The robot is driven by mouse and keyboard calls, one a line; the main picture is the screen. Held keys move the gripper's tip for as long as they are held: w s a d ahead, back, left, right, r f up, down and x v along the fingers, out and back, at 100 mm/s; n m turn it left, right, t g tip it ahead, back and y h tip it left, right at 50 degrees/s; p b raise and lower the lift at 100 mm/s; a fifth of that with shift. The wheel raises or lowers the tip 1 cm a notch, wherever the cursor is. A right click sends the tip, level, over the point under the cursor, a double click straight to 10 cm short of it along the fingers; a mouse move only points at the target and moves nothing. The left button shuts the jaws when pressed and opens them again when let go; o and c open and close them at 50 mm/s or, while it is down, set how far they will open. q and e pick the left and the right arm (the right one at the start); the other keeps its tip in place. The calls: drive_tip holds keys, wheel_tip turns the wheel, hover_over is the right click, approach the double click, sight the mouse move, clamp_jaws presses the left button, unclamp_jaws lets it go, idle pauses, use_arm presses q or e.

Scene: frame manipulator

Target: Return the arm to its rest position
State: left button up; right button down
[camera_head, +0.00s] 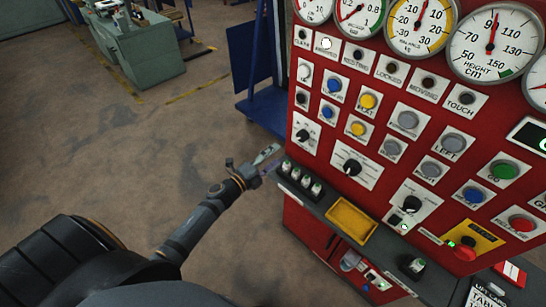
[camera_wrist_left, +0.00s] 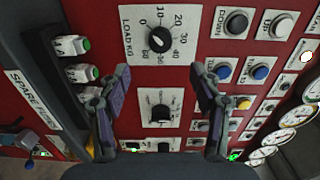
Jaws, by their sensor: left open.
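My left gripper (camera_head: 264,160) is at the end of my left arm, which reaches from the lower left toward the left side of a red control panel (camera_head: 345,197). In the left wrist view my left gripper (camera_wrist_left: 160,92) has its two fingers spread wide, with nothing between them. Beyond the fingers the red panel face (camera_wrist_left: 98,12) shows a rotary knob (camera_wrist_left: 159,41) marked LOAD KG and a second knob (camera_wrist_left: 160,112) lower down. The fingers look apart from the panel, though the exact gap is hard to tell. My right gripper is not in view.
The panel carries gauges (camera_head: 491,42), push buttons (camera_head: 503,170) and a red emergency knob (camera_head: 465,248). A grey ledge holds green-topped switches (camera_head: 301,178) and a yellow tray (camera_head: 351,220). A blue stand (camera_head: 262,105) is behind. Open floor (camera_head: 110,150) lies to the left.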

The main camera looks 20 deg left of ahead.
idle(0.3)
use_arm(q)
drive_tip(key=s+a+f+n+g+y, duration=0.1)
drive_tip(key=s+a+f+n+y, duration=0.15)
drive_tip(key=f, duration=0.35)
drive_tip(key=s+a+f+n+g+y, duration=0.1)
drive_tip(key=f+n, duration=0.2)
drive_tip(key=f, duration=0.2)
drive_tip(key=s+a+f+n+g+y, duration=0.1)
drive_tip(key=a+f+n, duration=0.1)
drive_tip(key=f, duration=0.4)
drive_tip(key=s+a+f+n+g+y, duration=0.3)
drive_tip(key=s+f+n+g, duration=0.3)
drive_tip(key=s+f, duration=0.95)
drive_tip(key=s+d+f+n+g, duration=0.1)
drive_tip(key=s+f, duration=0.3)
drive_tip(key=s, duration=0.4)
drive_tip(key=s+d+f+n+g, duration=0.2)
drive_tip(key=s+f+n+g, duration=0.1)
drive_tip(key=s, duration=0.6)
drive_tip(key=s+d+f+n+g, duration=0.1)
drive_tip(key=s+f+n+g, duration=0.1)
drive_tip(key=s+f+n, duration=0.2)
drive_tip(key=s+f, duration=0.3)
drive_tip(key=s, duration=0.2)
drive_tip(key=shift+d+f+g+b, duration=0.25)
drive_tip(key=shift+d+g+b, duration=0.1)
drive_tip(key=shift+g+b, duration=0.05)
